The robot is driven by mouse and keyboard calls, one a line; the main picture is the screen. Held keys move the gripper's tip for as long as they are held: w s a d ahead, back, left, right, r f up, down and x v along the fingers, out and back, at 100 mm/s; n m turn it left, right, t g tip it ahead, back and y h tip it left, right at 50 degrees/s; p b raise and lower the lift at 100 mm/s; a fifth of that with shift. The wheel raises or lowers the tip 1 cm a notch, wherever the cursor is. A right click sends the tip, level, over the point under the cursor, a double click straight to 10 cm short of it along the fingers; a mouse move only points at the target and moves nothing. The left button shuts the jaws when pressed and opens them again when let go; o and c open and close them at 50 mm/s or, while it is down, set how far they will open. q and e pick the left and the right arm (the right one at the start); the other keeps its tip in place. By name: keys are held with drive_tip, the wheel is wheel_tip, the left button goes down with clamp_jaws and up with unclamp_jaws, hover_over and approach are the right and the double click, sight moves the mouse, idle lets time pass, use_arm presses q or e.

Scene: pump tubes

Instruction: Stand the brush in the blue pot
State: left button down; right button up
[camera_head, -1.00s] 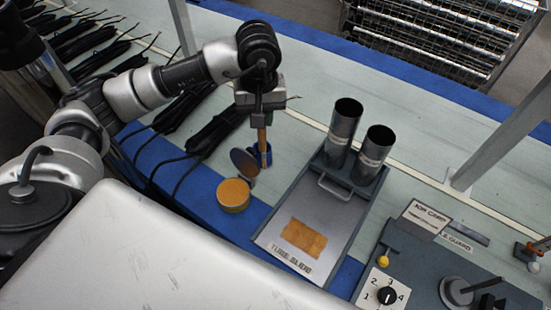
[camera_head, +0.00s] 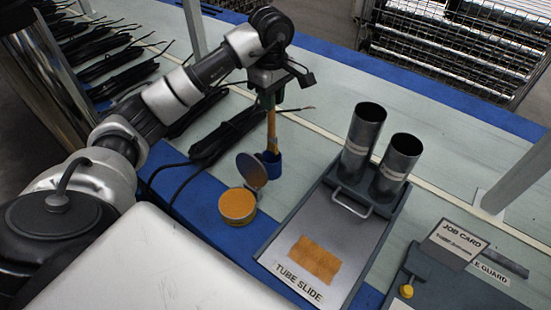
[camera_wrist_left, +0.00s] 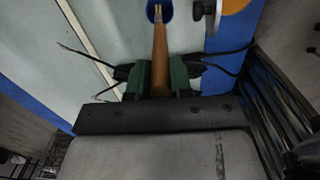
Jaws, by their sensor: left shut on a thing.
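The brush (camera_head: 271,130) has a long wooden handle and stands roughly upright. My left gripper (camera_head: 269,98) is shut on it from above. In the left wrist view the brush (camera_wrist_left: 160,50) runs from between the green fingertips (camera_wrist_left: 161,78) to the blue pot (camera_wrist_left: 168,16). In the head view the small blue pot (camera_head: 270,165) stands below my left gripper. The brush's lower end overlaps the pot's mouth; I cannot tell how deep it sits or whether it touches the bottom. My right gripper is not in view.
A round tin (camera_head: 237,205) with orange content and a raised lid (camera_head: 252,170) stands close by the pot. The tube slide (camera_head: 350,240) with two metal tubes is to the right. Black cable bundles (camera_head: 225,135) lie behind-left. A job card (camera_head: 455,243) is at right.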

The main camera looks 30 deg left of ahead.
sight(272, 126)
use_arm(q)
wheel_tip(272, 126, down, 5)
drive_tip(key=shift+r, duration=0.2)
drive_tip(key=shift+f, duration=2.1)
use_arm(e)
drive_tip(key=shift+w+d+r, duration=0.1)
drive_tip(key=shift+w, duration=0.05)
use_arm(q)
drive_tip(key=shift+f, duration=0.1)
drive_tip(key=c, duration=1.4)
unclamp_jaws()
drive_tip(key=o, duration=0.4)
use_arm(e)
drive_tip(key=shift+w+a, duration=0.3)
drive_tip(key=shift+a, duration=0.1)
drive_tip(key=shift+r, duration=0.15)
